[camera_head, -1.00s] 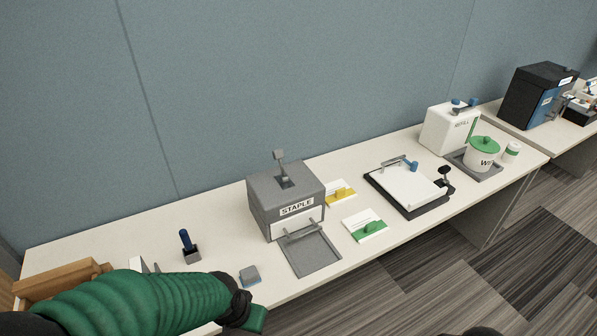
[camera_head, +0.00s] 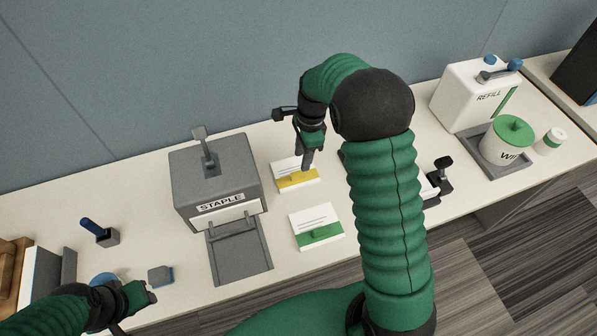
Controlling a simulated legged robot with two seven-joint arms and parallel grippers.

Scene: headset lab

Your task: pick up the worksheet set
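Two paper sets lie on the table right of the grey stapler: one with a yellow band and grip (camera_head: 291,183), one with a green band (camera_head: 316,236) nearer the front. The frames do not label either as the worksheet set. My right gripper (camera_head: 305,168) points down at the yellow-banded set, its tip overlapping the yellow grip; whether it touches or holds it I cannot tell. My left gripper (camera_head: 143,296) is low at the left, near a small grey-blue block (camera_head: 160,275); its fingers are too unclear to read.
The grey STAPLE machine (camera_head: 216,181) stands left of the papers, its tray in front. My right arm hides most of the clipboard area. A REFILL box (camera_head: 476,96), a green-lidded pot (camera_head: 506,145) and a small jar (camera_head: 549,141) stand at right. A blue-handled stamp (camera_head: 101,233) stands left.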

